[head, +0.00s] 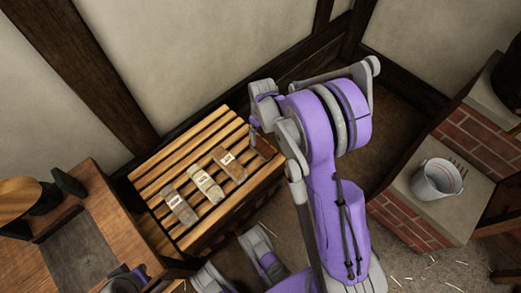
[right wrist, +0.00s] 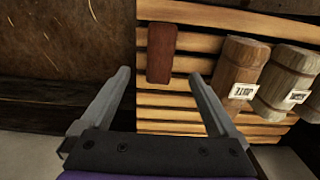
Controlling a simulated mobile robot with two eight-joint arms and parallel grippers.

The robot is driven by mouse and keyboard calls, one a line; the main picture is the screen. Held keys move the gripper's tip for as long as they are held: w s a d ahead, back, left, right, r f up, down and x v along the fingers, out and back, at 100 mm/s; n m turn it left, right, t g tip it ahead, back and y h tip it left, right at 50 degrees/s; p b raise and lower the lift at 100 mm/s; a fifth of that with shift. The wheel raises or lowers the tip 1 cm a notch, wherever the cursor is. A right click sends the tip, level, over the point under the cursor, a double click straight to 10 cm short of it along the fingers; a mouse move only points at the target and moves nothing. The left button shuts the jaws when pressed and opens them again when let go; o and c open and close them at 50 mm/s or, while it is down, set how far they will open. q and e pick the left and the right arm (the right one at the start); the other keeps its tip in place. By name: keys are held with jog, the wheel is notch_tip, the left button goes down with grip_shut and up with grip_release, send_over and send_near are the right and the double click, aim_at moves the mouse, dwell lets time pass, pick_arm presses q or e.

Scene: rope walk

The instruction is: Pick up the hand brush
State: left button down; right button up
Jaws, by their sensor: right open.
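The hand brush seems to be the reddish-brown oblong block (right wrist: 161,53) on the slatted bench (right wrist: 205,12) in the right wrist view; no bristles show. In the head view it lies at the bench's right end, partly hidden by my right arm. My right gripper (right wrist: 165,88) is open and empty. Its two fingers point toward the bench, with the block beyond and between them, apart from both. In the head view my right gripper (head: 254,122) is over the bench's right end. A purple part of mine shows at the bottom left of the head view; the left jaws cannot be made out.
Several labelled bundles lie left of the block on the bench, the nearest a brown one (head: 230,163). A wooden table (head: 110,215) stands at left. A white bucket (head: 437,180) stands on a brick ledge (head: 405,222) at right. A wall rises behind the bench.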

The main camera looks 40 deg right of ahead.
aim_at(262, 145)
pick_arm(q)
jog(key=b+x, duration=0.3)
jog(key=shift+s+f, duration=0.25)
jog(key=shift+f, duration=0.2)
pick_arm(e)
notch_tip(262, 145, down, 10)
jog(key=shift+f, duration=0.2)
jog(key=shift+r, duration=0.1)
grip_shut()
